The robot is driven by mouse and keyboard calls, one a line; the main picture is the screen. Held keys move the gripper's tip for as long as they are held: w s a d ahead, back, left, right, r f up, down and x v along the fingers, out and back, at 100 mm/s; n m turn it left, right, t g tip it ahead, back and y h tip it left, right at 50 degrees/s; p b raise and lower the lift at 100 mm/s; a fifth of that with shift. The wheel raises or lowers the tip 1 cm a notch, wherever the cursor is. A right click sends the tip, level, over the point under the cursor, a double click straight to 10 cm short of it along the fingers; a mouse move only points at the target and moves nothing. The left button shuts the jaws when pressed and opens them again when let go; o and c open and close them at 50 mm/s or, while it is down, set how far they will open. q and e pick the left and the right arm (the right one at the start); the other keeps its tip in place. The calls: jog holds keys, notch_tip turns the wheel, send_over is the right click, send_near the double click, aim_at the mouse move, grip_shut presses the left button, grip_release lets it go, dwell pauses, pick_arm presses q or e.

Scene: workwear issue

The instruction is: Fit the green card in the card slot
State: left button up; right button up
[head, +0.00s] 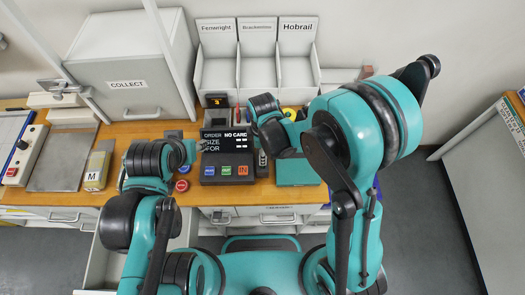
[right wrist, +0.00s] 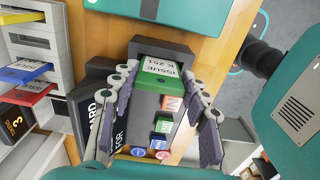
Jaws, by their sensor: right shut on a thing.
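The green card (right wrist: 157,76), printed ISSUE K 251, shows between the two fingers of my right gripper (right wrist: 158,92) in the right wrist view. The gripper is shut on it over the terminal. The dark terminal (head: 228,155) has a screen reading NO CARD, ORDER, SIZE, FOR, and a row of coloured buttons below. A dark grey block (right wrist: 158,50) lies at the card's far end; I cannot tell if it is the card slot or if the card touches it. In the head view my right wrist hides the card. My left gripper (head: 197,152) is beside the terminal's left edge; its jaws are unclear.
Yellow (right wrist: 24,72), blue (right wrist: 22,90) and red cards stick out of a rack. Behind the terminal stand three white bins (head: 258,70) and a COLLECT box (head: 130,70). Red and blue round buttons (head: 182,185) and a package marked M (head: 97,170) are at left.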

jog(key=shift+f+b, duration=0.7)
dwell(0.5)
jog(key=o, duration=1)
jog(key=shift+r, duration=0.1)
jog(key=shift+r+p, duration=3)
jog(key=shift+r, duration=1.45)
